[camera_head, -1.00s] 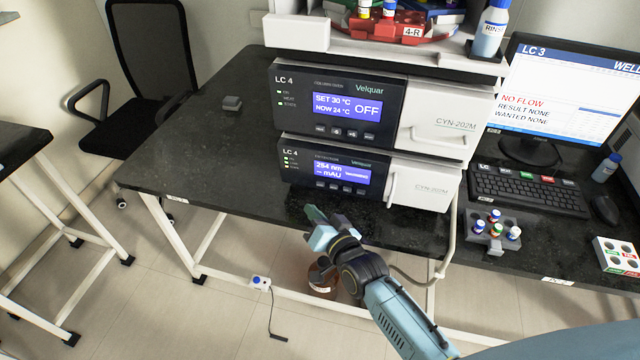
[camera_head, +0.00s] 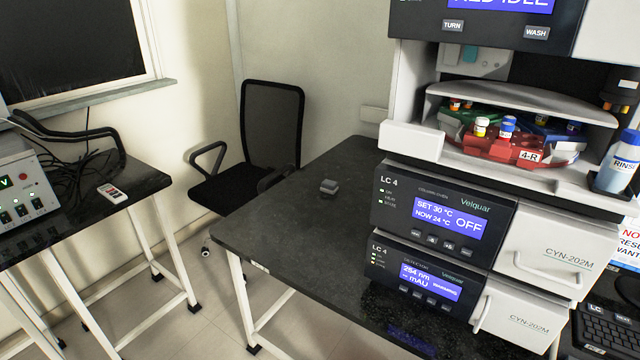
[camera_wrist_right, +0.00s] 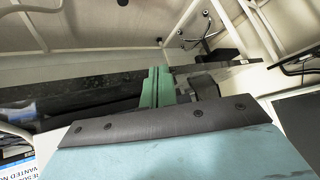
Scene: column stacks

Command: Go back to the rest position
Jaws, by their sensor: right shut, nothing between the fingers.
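My right gripper (camera_wrist_right: 153,86) shows in the right wrist view, its green fingers together with nothing between them. It is not visible in the head view. My left gripper is not in view. In the head view the LC 4 stack stands on the black bench (camera_head: 290,225). Its upper module (camera_head: 440,215) reads SET 30 °C, NOW 24 °C and OFF. The lower module (camera_head: 415,285) reads 254 nm. Above them is an open compartment with a red rack (camera_head: 500,145) marked 4-R holding capped vials.
A small grey block (camera_head: 329,187) sits on the bench's left part, which is otherwise clear. A black chair (camera_head: 270,130) stands behind it. A side table (camera_head: 140,185) at left holds a grey instrument (camera_head: 25,185). A rinse bottle (camera_head: 617,162) stands at right.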

